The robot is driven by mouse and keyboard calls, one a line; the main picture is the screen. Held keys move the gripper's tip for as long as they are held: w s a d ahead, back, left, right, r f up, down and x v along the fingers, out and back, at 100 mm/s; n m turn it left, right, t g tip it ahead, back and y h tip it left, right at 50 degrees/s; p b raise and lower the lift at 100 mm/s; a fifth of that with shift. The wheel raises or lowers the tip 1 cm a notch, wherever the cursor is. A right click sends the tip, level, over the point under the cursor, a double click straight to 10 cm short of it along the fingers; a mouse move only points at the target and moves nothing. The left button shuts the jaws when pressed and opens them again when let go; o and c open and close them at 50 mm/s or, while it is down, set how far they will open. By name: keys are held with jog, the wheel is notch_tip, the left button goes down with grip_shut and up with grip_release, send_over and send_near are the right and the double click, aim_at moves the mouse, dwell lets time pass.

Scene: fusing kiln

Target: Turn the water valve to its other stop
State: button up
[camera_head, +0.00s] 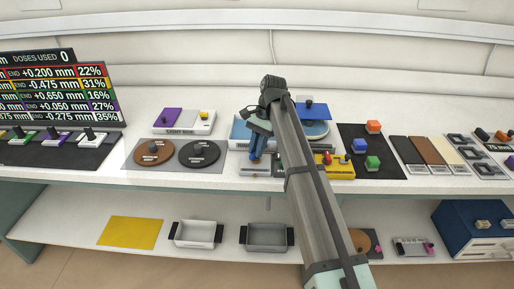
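A blue upright part (258,146), which looks like the water valve's handle, stands at the front left of a blue-and-white water station (239,131). My gripper (257,131) points down directly over this blue part. Its fingers are small and dark here, and I cannot tell whether they touch the part or are open or shut. My arm covers the middle of the station. A round basin (316,130) shows to the right of the arm. The valve's stops are too small to make out.
Brown and black discs (199,153) lie left of the valve, with a light box (184,122) behind them. Right of my arm are a yellow block (341,171) and a black mat (386,168) with coloured cubes. Trays (196,233) stand on the lower shelf.

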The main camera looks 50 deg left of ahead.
jog(key=o, duration=0.4)
dwell(0.3)
jog(key=m, duration=0.1)
jog(key=m+y, duration=0.1)
jog(key=m, duration=0.1)
jog(key=m+y, duration=0.1)
jog(key=m, duration=0.1)
jog(key=shift+d, duration=0.3)
jog(key=m+y, duration=0.1)
jog(key=m, duration=0.1)
jog(key=m+t, duration=0.1)
jog(key=m, duration=0.2)
jog(key=shift+s+d+y, duration=0.1)
jog(key=shift+s+y, duration=0.05)
jog(key=shift+y, duration=0.25)
jog(key=v, duration=1.4)
jog(key=w+d+f+t, duration=0.1)
jog(key=w+d+f, duration=0.1)
jog(key=w+d, duration=0.2)
jog(key=w+d+f+m+t, duration=0.1)
jog(key=w+d, duration=0.4)
jog(key=w, duration=0.5)
jog(key=w+d+f+m+t+y, duration=0.1)
jog(key=w+d+f+t, duration=0.1)
jog(key=w+d+f, duration=0.2)
jog(key=shift+w+d+f+t, duration=0.15)
jog(key=shift+w+t, duration=0.25)
jog(key=shift+w, duration=1.2)
